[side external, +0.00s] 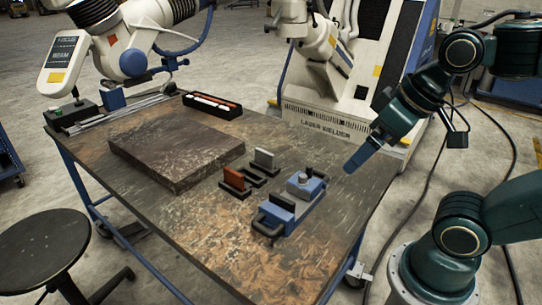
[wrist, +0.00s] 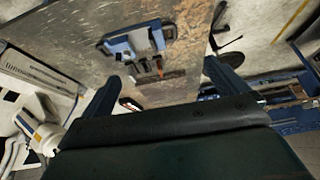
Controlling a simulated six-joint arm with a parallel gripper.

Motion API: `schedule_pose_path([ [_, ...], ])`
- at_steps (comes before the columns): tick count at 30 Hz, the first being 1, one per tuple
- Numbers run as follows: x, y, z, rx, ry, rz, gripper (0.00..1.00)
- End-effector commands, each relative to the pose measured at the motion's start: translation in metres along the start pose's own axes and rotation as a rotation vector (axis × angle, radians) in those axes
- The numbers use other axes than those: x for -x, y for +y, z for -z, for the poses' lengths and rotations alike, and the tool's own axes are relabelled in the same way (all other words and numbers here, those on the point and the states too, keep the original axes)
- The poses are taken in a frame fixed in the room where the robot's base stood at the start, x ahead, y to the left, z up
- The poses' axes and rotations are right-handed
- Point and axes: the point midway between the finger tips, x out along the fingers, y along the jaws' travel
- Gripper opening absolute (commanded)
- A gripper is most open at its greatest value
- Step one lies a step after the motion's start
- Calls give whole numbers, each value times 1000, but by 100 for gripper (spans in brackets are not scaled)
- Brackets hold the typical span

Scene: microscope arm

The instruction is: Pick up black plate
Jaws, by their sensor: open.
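I cannot single out a black plate for certain. Small black holders stand on the table; one carries a rust-brown plate (side external: 234,178), another a light grey plate (side external: 264,158), and a low black piece (side external: 250,177) lies between them. A broad dark brown slab (side external: 165,155) lies flat on the table to their left. My gripper (side external: 358,160) hangs beyond the table's right edge, apart from all of these. In the wrist view, its two blue fingers (wrist: 160,88) are spread wide with nothing held. The rust-brown plate (wrist: 160,68) shows small between them.
A blue fixture with black handles (side external: 295,195) stands on the table (side external: 255,240) nearest my gripper; it also shows in the wrist view (wrist: 140,42). A black tray (side external: 212,107) is at the back. A white laser welder (side external: 340,130) stands behind. The front tabletop is clear.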

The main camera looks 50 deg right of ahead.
Motion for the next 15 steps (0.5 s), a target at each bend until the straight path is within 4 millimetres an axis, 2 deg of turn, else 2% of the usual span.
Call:
schedule_pose_path([
  [8,-10,-1,23,-159,-67,13,98],
  [15,-29,1,55,-399,-162,24,98],
])
